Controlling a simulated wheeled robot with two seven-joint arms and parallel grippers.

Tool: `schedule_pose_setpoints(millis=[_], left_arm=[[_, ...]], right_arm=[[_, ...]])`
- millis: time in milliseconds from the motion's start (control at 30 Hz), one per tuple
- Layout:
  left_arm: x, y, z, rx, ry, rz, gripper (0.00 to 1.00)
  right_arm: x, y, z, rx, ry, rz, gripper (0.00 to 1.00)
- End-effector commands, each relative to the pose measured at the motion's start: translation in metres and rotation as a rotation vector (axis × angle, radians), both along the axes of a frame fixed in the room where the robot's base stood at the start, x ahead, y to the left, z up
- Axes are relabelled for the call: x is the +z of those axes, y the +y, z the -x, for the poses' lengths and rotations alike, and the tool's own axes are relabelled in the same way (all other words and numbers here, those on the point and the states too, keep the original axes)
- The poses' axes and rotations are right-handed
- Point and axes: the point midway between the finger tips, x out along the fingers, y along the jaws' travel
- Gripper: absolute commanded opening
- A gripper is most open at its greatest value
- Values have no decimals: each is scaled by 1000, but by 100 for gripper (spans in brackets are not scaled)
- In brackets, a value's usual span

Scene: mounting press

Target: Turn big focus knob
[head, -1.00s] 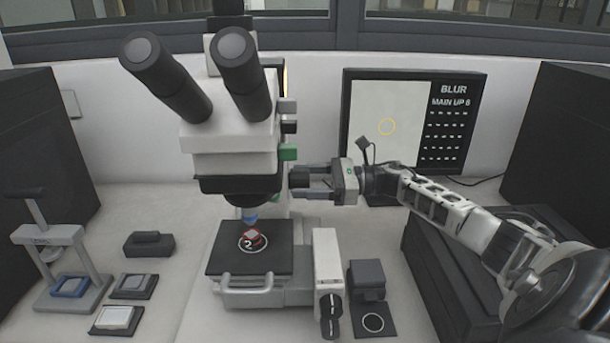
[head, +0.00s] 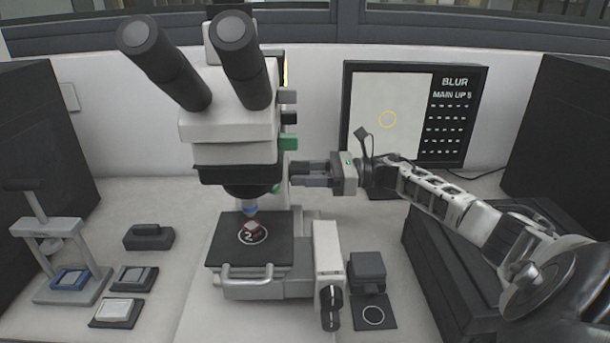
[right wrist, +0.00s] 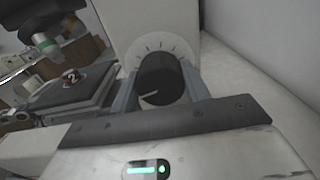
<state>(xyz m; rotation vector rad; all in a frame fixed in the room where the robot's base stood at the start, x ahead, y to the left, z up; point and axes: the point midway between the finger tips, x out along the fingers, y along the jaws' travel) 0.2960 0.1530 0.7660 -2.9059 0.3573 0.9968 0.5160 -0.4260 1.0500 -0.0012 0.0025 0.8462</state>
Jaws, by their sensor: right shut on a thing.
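The microscope (head: 232,140) stands in the middle of the bench. Its big focus knob (right wrist: 161,80) shows in the right wrist view as a black cylinder with a white pointer line, in front of a pale dial with tick marks. My right gripper (head: 297,174) reaches in from the right beside the microscope column. Its two fingers sit on either side of the knob, shut on it. In the head view the fingers mostly hide the knob. The monitor (head: 412,115) behind reads "BLUR" and "MAIN UP 5". My left gripper is not in view.
A red-topped sample marked 2 (head: 252,231) sits on the black stage (head: 225,254) under the lens. A lower control block with black knobs (head: 331,305) stands right of the stage. A small press (head: 62,240) and several small blocks stand at the left.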

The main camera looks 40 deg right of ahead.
Motion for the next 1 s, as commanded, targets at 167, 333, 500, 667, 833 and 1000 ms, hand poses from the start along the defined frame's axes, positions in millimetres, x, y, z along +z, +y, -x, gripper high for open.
schedule_pose_setpoints(millis=[167,333,500,667,833,1000], left_arm=[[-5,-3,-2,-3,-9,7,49],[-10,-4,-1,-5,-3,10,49],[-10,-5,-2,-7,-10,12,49],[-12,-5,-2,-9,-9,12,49],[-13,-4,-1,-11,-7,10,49],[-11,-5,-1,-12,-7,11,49]], right_arm=[[-2,0,0,1,101,-83,23],[-2,-1,0,-1,223,-185,23],[-1,-1,0,-1,347,-290,23],[-1,-1,0,-2,463,-387,23],[0,-1,0,-2,587,-491,23],[1,-1,-1,-2,710,-596,23]])
